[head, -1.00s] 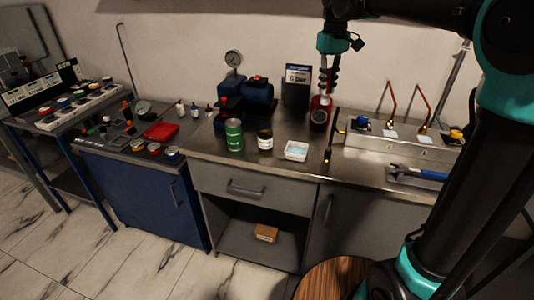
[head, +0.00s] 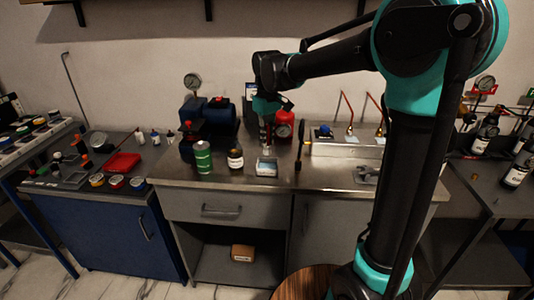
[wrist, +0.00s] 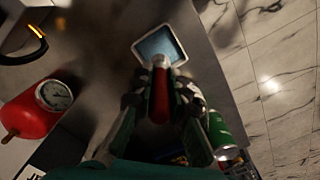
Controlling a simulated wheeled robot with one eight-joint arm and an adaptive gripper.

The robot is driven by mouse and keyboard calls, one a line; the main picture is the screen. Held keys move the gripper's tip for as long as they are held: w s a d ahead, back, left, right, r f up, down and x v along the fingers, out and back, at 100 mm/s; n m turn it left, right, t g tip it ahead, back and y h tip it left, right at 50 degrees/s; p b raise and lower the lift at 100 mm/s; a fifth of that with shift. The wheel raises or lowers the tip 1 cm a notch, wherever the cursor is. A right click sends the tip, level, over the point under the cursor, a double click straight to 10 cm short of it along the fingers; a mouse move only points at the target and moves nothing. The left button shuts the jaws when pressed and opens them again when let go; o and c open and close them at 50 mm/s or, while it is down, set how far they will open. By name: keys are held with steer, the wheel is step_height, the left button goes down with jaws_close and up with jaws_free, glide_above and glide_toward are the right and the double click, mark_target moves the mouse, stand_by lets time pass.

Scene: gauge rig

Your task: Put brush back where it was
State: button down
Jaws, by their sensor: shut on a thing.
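My gripper (head: 266,147) is low over the steel counter (head: 330,175), just behind the white tray (head: 266,167) with its blue inside. In the wrist view, my gripper (wrist: 160,95) is shut on a slim dark-red thing with a pale end, which I take to be the brush (wrist: 160,90). Its pale end points toward the tray (wrist: 159,47). The brush cannot be made out in the head view. I cannot tell whether it touches the tray, and its bristles are not clear.
A red gauge tank (head: 284,125) is behind. The counter's front strip is clear.

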mark_target(267, 149)
steer(key=shift+f, duration=2.9)
steer(key=shift+f, duration=0.1)
steer(key=c, duration=1.5)
jaws_free()
step_height(267, 149, up, 12)
steer(key=shift+r, duration=0.15)
